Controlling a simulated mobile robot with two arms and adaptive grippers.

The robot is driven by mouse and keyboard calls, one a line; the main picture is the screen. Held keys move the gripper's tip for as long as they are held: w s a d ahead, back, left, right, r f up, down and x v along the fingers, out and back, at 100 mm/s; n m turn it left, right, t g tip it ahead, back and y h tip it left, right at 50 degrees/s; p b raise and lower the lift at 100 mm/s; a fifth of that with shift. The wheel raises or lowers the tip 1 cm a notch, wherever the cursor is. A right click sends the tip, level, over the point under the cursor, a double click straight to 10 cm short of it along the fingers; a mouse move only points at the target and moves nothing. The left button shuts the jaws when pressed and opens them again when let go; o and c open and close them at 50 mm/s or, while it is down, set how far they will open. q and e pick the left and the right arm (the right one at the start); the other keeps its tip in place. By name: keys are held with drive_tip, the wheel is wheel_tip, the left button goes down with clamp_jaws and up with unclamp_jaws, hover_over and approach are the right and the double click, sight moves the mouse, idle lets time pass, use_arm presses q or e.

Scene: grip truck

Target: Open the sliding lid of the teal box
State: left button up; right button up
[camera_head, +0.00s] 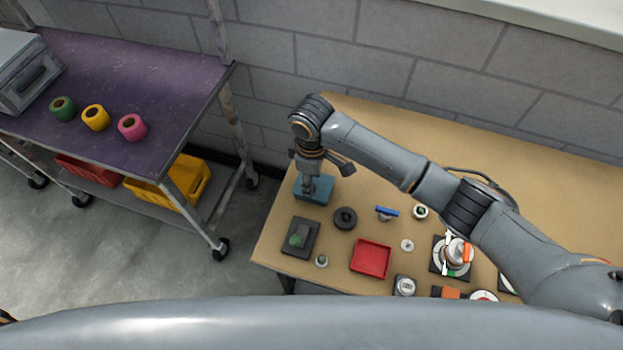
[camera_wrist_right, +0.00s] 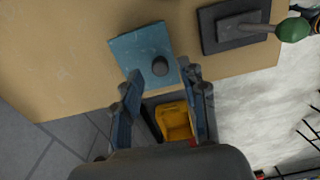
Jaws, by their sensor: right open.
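The teal box (camera_head: 322,196) sits near the left edge of the wooden table. In the right wrist view its flat teal top (camera_wrist_right: 136,46) carries a dark round knob (camera_wrist_right: 160,66) near one edge. The top looks covered, with no opening visible. My right gripper (camera_head: 310,184) points down over the box and partly hides it. In the right wrist view the right gripper (camera_wrist_right: 158,84) is open, its fingers apart on either side of the knob's line. I cannot tell whether they touch the box. My left gripper is not in view.
A dark block with a green knob (camera_head: 297,238) lies nearby; it also shows in the wrist view (camera_wrist_right: 293,29). A black round part (camera_head: 345,218), a blue-handled part (camera_head: 387,211) and a red tray (camera_head: 371,259) stand rightward. A purple-topped cart (camera_head: 150,75) stands left, beyond a floor gap.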

drive_tip(key=shift+f, duration=0.95)
drive_tip(key=shift+c, duration=0.3)
clamp_jaws()
drive_tip(key=w, duration=0.2)
drive_tip(key=w+d+b, duration=0.1)
drive_tip(key=w, duration=0.1)
drive_tip(key=w+d+b, duration=0.1)
drive_tip(key=w, duration=0.1)
drive_tip(key=shift+w+f, duration=0.1)
drive_tip(key=shift+w, duration=0.2)
drive_tip(key=shift+w+d, duration=0.15)
drive_tip(key=shift+w, duration=0.25)
drive_tip(key=shift+s, duration=0.1)
drive_tip(key=shift+r, duration=0.2)
drive_tip(key=shift+o, duration=0.3)
unclamp_jaws()
